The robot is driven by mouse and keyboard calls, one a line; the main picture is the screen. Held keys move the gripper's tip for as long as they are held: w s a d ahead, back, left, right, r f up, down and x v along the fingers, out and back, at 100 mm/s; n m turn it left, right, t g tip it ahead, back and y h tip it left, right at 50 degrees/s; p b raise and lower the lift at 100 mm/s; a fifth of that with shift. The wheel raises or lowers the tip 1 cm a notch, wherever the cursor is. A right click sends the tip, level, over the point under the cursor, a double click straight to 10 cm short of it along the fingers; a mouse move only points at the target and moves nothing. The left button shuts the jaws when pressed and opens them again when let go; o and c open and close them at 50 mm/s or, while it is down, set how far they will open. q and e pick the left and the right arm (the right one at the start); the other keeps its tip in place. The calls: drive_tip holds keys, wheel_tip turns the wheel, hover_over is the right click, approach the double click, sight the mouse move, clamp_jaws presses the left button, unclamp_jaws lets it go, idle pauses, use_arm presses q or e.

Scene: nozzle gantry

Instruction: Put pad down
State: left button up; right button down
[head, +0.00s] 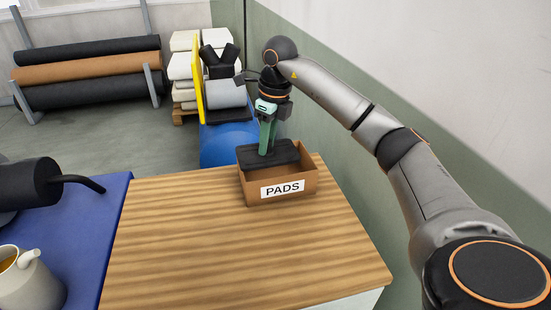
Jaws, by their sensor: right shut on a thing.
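The pad (281,153) is a flat, dark slab with a green upright handle (267,134). My right gripper (269,108) is shut on the handle from above, and the pad hangs roughly level below it. The pad is at the mouth of an open brown box (308,181) with a white PADS label (283,189). It covers much of the opening. Whether the pad touches the box floor or a wall is hidden. My left gripper is not in view.
The box stands at the far end of a striped wooden tabletop (225,248), which is otherwise bare. A blue table (97,222) at left holds a pale jug (28,280) and a dark cylinder (28,185) with a curved rod. A wall (430,75) runs along the right.

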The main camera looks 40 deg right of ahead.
drive_tip(key=w+d+f, duration=0.1)
drive_tip(key=d+f, duration=0.1)
drive_tip(key=f, duration=0.1)
drive_tip(key=w+d+f+p, duration=0.1)
drive_tip(key=d+f, duration=0.1)
drive_tip(key=f, duration=0.1)
drive_tip(key=w+d+f+p, duration=0.1)
drive_tip(key=d+f, duration=0.1)
drive_tip(key=f, duration=0.2)
drive_tip(key=shift+w, duration=0.35)
drive_tip(key=shift+f, duration=0.65)
drive_tip(key=c, duration=0.7)
unclamp_jaws()
drive_tip(key=shift+r, duration=0.1)
drive_tip(key=shift+r, duration=0.3)
wheel_tip(320, 180, up, 12)
drive_tip(key=b, duration=0.1)
hover_over(275, 149)
drive_tip(key=w+d, duration=0.2)
drive_tip(key=d, duration=0.2)
drive_tip(key=shift+w+d+r, duration=0.1)
drive_tip(key=shift+d+r, duration=0.05)
drive_tip(key=shift+r, duration=0.05)
